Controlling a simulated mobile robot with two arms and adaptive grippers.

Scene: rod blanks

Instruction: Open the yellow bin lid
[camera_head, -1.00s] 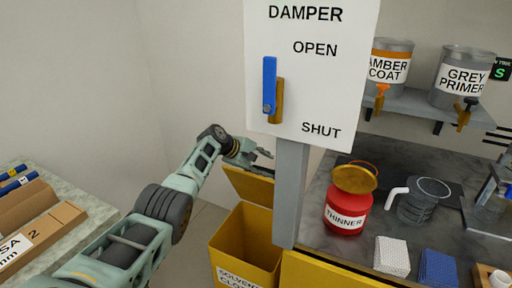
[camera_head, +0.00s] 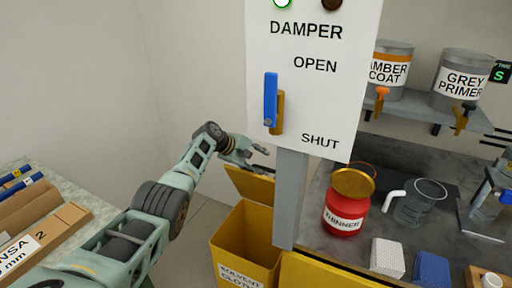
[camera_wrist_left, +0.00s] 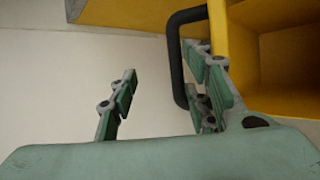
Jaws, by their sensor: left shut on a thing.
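The yellow bin (camera_head: 240,232) stands on the floor, left of the grey post. Its yellow lid (camera_head: 252,184) is raised and tilted up at the back, and the bin's inside shows. My left gripper (camera_head: 254,153) is at the lid's top edge. In the left wrist view, my left gripper (camera_wrist_left: 160,105) has its fingers some way apart, with the lid's black handle (camera_wrist_left: 177,62) by the right finger. The yellow bin shows at the right there (camera_wrist_left: 285,60). The exact contact on the handle is hidden. My right gripper is not in view.
The damper panel (camera_head: 330,75) on its grey post (camera_head: 288,200) stands close right of the bin. A red thinner can (camera_head: 345,215) and a jug (camera_head: 418,205) stand on the dark bench. A counter (camera_head: 75,190) with boxes is at the left.

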